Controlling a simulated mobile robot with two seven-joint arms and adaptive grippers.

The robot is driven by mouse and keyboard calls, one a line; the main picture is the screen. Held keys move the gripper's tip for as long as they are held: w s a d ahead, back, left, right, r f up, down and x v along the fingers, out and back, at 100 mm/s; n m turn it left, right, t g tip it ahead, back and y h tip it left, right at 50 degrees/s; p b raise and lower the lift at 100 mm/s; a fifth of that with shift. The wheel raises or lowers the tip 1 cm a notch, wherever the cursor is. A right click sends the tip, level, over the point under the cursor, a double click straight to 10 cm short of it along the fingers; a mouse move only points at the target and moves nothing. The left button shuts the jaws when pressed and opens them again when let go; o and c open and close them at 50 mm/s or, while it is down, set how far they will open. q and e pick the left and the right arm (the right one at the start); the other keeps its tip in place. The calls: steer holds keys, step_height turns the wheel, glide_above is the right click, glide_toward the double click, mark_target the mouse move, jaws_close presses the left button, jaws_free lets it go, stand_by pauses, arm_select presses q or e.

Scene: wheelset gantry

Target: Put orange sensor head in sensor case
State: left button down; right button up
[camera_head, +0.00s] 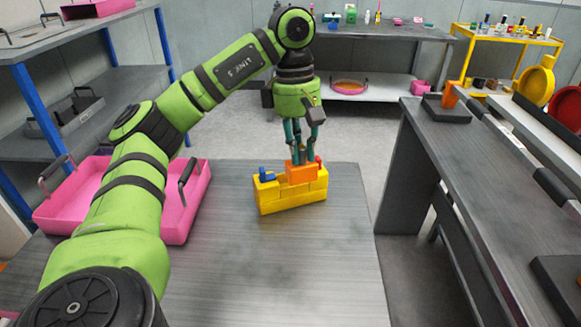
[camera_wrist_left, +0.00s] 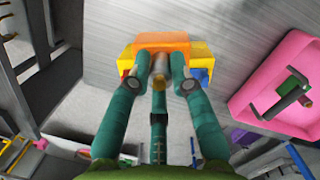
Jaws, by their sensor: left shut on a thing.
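The orange sensor head (camera_head: 302,173), a block, is between the fingertips of my left gripper (camera_head: 299,158), which is shut on it. It also shows in the left wrist view (camera_wrist_left: 165,45). It is at the top of a yellow brick-like box (camera_head: 290,198), which looks like the sensor case, on the grey table. I cannot tell whether it is seated in the box or just above it. A blue piece (camera_head: 266,174) is at the box's left end and a red piece (camera_head: 319,161) is near its right end. My right gripper is not in view.
A pink tray (camera_head: 190,222) with dark handles stands on the table at the left, partly behind my left arm. The table (camera_head: 330,270) is clear right and in front of the box. A grey bench (camera_head: 450,165) stands at the right, holding another orange thing (camera_head: 449,95).

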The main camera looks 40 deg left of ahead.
mark_target(290, 162)
arm_select(q)
steer(key=w+a+f, duration=0.1)
steer(key=a+f, duration=0.1)
steer(key=w+a+f, duration=0.1)
steer(key=a+f, duration=0.1)
steer(key=f, duration=0.1)
steer(key=w+a+f, duration=0.1)
steer(key=f, duration=0.2)
steer(key=shift+a+p, duration=0.4)
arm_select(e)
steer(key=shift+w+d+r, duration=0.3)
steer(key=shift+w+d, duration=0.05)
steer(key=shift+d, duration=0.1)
arm_select(q)
steer(key=shift+f, duration=0.1)
steer(key=c, duration=1.1)
jaws_free()
